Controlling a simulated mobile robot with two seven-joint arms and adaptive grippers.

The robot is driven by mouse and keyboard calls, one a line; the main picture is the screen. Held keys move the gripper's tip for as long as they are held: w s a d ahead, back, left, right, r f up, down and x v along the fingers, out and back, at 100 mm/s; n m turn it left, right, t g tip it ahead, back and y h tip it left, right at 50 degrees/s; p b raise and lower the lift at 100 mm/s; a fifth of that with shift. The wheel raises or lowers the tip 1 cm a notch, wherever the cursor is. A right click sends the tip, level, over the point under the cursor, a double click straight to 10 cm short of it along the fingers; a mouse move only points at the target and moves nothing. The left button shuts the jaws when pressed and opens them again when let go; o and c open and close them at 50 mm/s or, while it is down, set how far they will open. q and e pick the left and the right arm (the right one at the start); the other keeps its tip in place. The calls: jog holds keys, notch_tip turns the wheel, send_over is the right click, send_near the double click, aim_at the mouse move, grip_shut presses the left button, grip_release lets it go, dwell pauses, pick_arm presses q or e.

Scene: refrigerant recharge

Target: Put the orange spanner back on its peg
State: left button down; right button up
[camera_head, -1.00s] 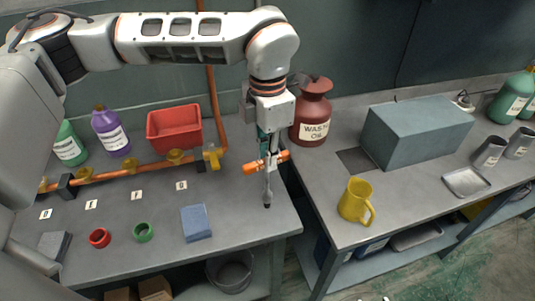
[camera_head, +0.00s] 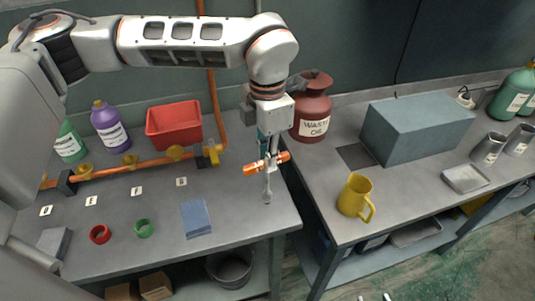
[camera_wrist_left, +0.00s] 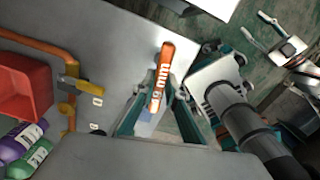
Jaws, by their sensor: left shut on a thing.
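The orange spanner's orange part (camera_head: 266,164) lies across my left gripper (camera_head: 267,160), which is shut on it and holds it above the right end of the left bench. In the left wrist view, the lettered orange part (camera_wrist_left: 160,78) shows between the two teal fingers. A slim grey piece hangs below the grip in the head view; I cannot tell whether it belongs to the spanner or a finger. No peg can be made out. My right gripper (camera_wrist_left: 257,27) shows at the top right of the wrist view, its prongs apart and nothing visible between them.
The left bench holds a red bin (camera_head: 174,125), an orange pipe with yellow valves, a blue block (camera_head: 196,218), and red and green rings. The right bench holds a waste oil jug (camera_head: 312,112), a grey-blue box (camera_head: 415,130) and a yellow mug (camera_head: 355,197). A gap separates the benches.

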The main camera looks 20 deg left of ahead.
pick_arm(q)
jog(key=shift+f, duration=0.6)
jog(key=c, duration=2)
grip_release()
jog(key=shift+o, duration=0.2)
